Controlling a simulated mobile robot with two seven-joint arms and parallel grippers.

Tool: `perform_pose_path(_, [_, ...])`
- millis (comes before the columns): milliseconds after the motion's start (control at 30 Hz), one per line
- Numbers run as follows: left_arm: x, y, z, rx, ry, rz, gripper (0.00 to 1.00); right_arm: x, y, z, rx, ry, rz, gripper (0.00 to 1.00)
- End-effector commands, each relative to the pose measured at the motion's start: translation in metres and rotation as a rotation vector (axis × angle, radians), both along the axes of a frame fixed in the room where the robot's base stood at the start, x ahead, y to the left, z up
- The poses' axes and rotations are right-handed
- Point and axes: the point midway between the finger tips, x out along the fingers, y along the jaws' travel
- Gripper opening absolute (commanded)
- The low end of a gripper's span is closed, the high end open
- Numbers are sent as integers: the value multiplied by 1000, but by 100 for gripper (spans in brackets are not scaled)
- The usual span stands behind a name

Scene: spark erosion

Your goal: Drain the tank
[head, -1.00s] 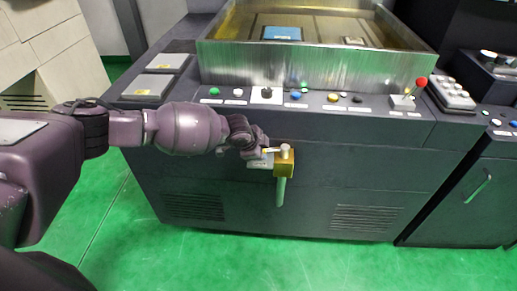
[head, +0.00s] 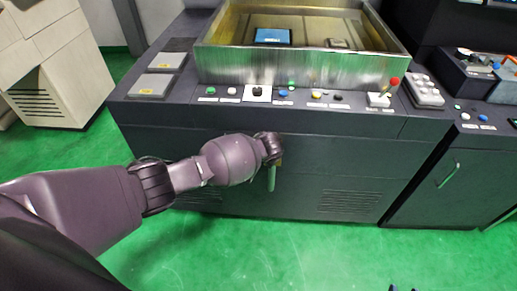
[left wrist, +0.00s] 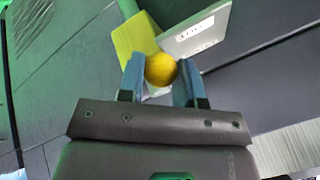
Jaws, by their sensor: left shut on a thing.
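The tank (head: 300,66) is an open metal basin on top of the dark machine, with a yellowish inside. On the machine's front is a valve; in the head view my left wrist hides most of it, and its green lower pipe (head: 271,179) hangs below. In the left wrist view, my left gripper (left wrist: 160,84) is shut on a round yellow knob (left wrist: 161,69), one blue fingertip on each side. A yellow block (left wrist: 135,38) and a white label plate (left wrist: 196,36) are behind it. Two dark blue tips of my right gripper (head: 403,288) show apart at the bottom edge.
A beige cabinet (head: 45,80) stands at the left. The green floor (head: 300,255) in front is clear.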

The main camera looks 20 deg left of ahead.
Motion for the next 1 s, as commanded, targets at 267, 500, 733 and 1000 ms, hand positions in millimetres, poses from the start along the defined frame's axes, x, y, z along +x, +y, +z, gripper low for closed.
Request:
perform_pose_path(267, [-2,-22,-3,-4,5,228,0,4,-1,-1,-6,-5,6,43])
perform_pose_path(500, [0,-32,-3,-2,4,361,0,0,-3,-11,-9,9,6,43])
perform_pose_path(733, [2,-37,-2,-2,2,424,0,-6,-4,-17,-10,22,3,43])
perform_pose_path(1000, [2,-37,-1,-2,1,442,0,-7,-4,-16,-9,21,1,43])
